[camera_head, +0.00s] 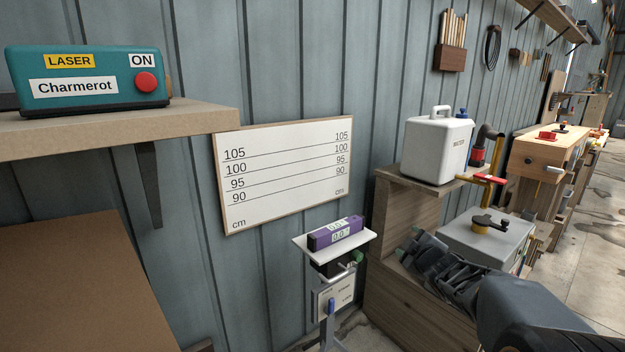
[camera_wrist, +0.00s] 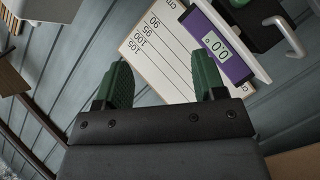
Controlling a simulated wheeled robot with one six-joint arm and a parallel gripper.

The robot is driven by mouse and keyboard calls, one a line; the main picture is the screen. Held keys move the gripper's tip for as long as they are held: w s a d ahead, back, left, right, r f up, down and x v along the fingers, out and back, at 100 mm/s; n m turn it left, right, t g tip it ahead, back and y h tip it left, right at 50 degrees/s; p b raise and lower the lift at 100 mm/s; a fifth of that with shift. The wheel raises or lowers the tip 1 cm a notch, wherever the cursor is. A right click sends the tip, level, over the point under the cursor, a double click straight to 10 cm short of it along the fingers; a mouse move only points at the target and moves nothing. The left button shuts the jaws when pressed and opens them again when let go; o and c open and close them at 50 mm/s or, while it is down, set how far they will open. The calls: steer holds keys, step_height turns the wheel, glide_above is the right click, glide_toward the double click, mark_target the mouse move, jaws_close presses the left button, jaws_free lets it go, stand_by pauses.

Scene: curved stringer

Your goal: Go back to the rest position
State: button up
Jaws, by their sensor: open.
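My gripper (camera_head: 412,243) is at the lower right of the head view, on the end of my dark arm, in front of the wooden cabinet. In the wrist view its two green fingers stand wide apart (camera_wrist: 161,86) with nothing between them. A purple device with a small display (camera_head: 336,233) lies on a white plate on a stand, to the left of my gripper and apart from it. In the wrist view the purple device (camera_wrist: 222,45) reads 0.0 and shows beyond the right finger.
A white board with height marks (camera_head: 285,172) hangs on the grey wall. A teal laser box (camera_head: 86,80) with a red button sits on a shelf (camera_head: 120,130) at left. A wooden cabinet (camera_head: 385,215) holds a white canister (camera_head: 437,150) and a grey box (camera_head: 486,238) near my arm.

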steer(key=s+a+r+m+g+h+p, duration=0.25)
steer(key=s+r+m+g+p, duration=0.35)
steer(key=s+r+p, duration=0.4)
steer(key=s+a+r+m+g+y+p, duration=0.1)
steer(key=s+a+m+g+p, duration=0.1)
steer(key=s, duration=0.6)
steer(key=s+a+r+m+g+y+p, duration=0.1)
steer(key=s+a+m+g+p, duration=0.2)
steer(key=s, duration=0.6)
steer(key=a+p, duration=0.2)
steer(key=p, duration=0.1)
steer(key=shift+r+g, duration=0.3)
steer(key=shift+s, duration=0.1)
